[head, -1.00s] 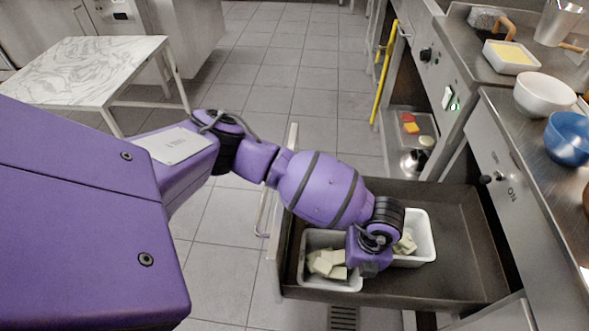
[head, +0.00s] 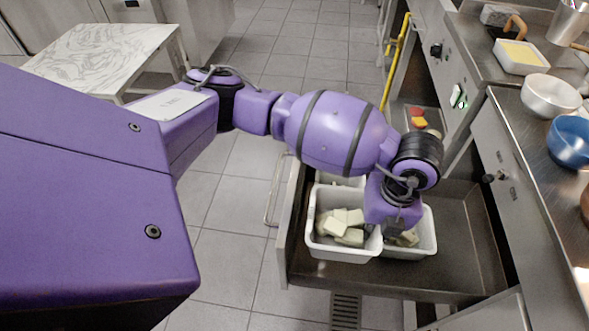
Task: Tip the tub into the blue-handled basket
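A white tub (head: 342,254) with several pale blocks (head: 343,227) is at the left side of the open drawer, and it looks raised above the drawer floor. My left gripper (head: 394,228) points down at this tub's right wall and appears shut on it; the fingertips are mostly hidden by the wrist. A second white tub (head: 427,240) with pale blocks stands in the drawer to the right, partly behind the gripper. No blue-handled basket can be made out. My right gripper is not in view.
The steel drawer (head: 466,235) has free floor at its right. Part of another white container (head: 325,178) shows behind the raised tub. A counter with a white bowl (head: 550,96) and a blue bowl (head: 572,140) borders the right. A marble-topped table (head: 105,55) stands at the left.

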